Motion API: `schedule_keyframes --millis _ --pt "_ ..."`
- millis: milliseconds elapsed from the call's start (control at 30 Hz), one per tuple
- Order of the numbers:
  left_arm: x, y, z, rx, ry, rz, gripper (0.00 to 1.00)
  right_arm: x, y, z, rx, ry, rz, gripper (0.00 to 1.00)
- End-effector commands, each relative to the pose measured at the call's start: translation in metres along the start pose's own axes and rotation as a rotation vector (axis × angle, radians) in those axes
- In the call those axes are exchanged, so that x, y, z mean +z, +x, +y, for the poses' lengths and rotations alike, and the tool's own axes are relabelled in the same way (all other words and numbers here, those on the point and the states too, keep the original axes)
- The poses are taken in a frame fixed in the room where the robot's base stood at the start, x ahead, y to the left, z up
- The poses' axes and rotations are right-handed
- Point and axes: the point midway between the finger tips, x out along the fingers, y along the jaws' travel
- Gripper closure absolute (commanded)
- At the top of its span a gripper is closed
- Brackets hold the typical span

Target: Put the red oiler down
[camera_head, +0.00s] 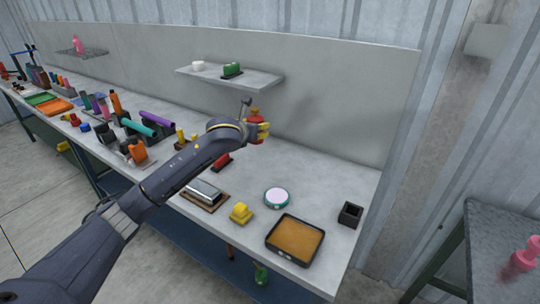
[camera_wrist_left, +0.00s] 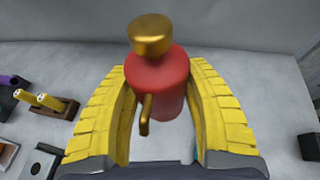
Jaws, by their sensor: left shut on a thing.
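The red oiler (camera_wrist_left: 165,85) has a red body, a gold cap and a thin gold part at its side. In the left wrist view it is upright between the two yellow fingers of my left gripper (camera_wrist_left: 158,66), which is shut on it. In the head view my left gripper (camera_head: 261,130) reaches over the grey workbench (camera_head: 320,186), and the red oiler (camera_head: 254,113) shows at its fingers, apparently above the bench top. My right gripper is not in view.
On the bench's near part are a brown-lined black tray (camera_head: 294,240), a black open box (camera_head: 350,214), a round white-topped item (camera_head: 277,197), a yellow block (camera_head: 241,213) and a silver block (camera_head: 203,190). A wall shelf (camera_head: 255,80) is behind. Several coloured parts crowd the left.

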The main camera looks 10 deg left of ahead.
Motion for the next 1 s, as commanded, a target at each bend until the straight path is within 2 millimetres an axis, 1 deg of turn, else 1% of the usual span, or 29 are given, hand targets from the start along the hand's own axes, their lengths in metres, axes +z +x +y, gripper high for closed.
schedule_keyframes --millis 67,167,267,333,367,400,467,500,600,700,800,833,900,1000 --pt "-0.006 0.001 -0.008 -0.008 0.002 0.002 0.86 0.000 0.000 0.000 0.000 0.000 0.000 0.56" --pt "-0.017 0.003 -0.030 -0.031 0.010 0.003 0.86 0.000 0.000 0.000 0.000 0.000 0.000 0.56" --pt "-0.029 0.002 -0.067 -0.070 0.023 0.002 0.86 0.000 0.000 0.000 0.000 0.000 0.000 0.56" --pt "-0.038 -0.001 -0.098 -0.101 0.035 0.002 0.86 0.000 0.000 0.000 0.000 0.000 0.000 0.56" --pt "-0.041 -0.003 -0.110 -0.112 0.041 0.002 0.86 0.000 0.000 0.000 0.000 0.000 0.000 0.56" --pt "-0.044 -0.007 -0.129 -0.128 0.046 0.001 0.86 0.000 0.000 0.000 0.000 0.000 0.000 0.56" --pt "-0.050 -0.014 -0.155 -0.148 0.053 0.001 0.86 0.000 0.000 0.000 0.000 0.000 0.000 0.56" --pt "-0.052 -0.020 -0.172 -0.159 0.058 0.000 0.86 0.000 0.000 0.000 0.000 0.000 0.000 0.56" --pt "-0.056 -0.037 -0.212 -0.180 0.065 -0.002 0.86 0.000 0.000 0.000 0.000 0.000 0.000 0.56" --pt "-0.057 -0.056 -0.242 -0.185 0.068 -0.001 0.86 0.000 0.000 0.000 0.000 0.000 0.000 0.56" --pt "-0.054 -0.075 -0.263 -0.177 0.064 -0.001 0.86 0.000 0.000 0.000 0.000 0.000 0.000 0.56" --pt "-0.053 -0.081 -0.267 -0.172 0.062 -0.001 0.86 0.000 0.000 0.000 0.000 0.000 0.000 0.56" --pt "-0.050 -0.093 -0.273 -0.155 0.056 -0.002 0.86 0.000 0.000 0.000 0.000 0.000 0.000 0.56" --pt "-0.044 -0.108 -0.274 -0.122 0.044 -0.001 0.86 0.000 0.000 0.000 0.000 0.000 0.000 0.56"
